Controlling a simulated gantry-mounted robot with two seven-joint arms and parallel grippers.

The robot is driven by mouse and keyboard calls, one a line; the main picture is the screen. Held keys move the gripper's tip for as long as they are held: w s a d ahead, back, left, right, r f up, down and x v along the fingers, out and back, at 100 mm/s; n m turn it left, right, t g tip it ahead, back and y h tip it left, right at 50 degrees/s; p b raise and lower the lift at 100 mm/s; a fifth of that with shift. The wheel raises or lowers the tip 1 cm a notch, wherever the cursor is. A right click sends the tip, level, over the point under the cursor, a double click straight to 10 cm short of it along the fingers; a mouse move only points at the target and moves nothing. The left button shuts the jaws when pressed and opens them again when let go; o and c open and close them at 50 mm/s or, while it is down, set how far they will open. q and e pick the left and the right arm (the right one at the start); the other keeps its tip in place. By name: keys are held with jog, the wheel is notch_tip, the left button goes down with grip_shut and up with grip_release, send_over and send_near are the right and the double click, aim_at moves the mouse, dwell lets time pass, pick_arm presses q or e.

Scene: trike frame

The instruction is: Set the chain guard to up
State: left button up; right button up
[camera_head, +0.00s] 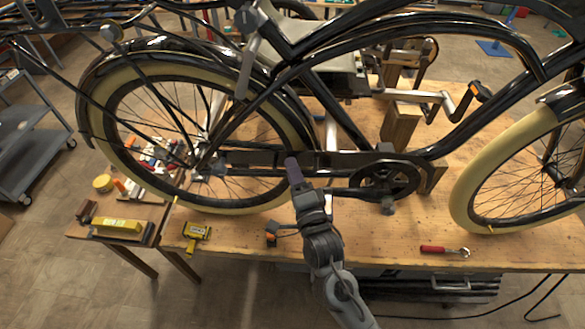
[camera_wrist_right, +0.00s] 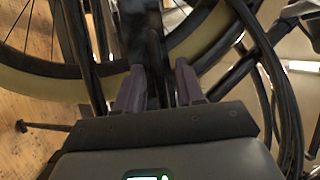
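The chain guard (camera_head: 265,158) is a long dark bar along the chain line of the black bicycle, running roughly level between the rear hub and the chainring (camera_head: 385,178). My right gripper (camera_head: 292,168) comes up from below, with its purple fingertips over the guard's middle in the head view. In the right wrist view its two fingers (camera_wrist_right: 158,88) stand apart, with a dark bar (camera_wrist_right: 143,40) between and beyond them. I cannot tell whether the fingers press on it. The gripper hides part of the guard. My left gripper is not in view.
The bicycle's rear wheel (camera_head: 120,150) and front wheel (camera_head: 460,205) flank the guard. A wooden block (camera_head: 400,125) stands behind the frame. On the workbench (camera_head: 330,240) lie a yellow tool (camera_head: 197,232) and a red-handled tool (camera_head: 440,250).

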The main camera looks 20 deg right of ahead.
jog(key=shift+w, duration=0.4)
grip_shut()
jog(key=shift+r, duration=0.1)
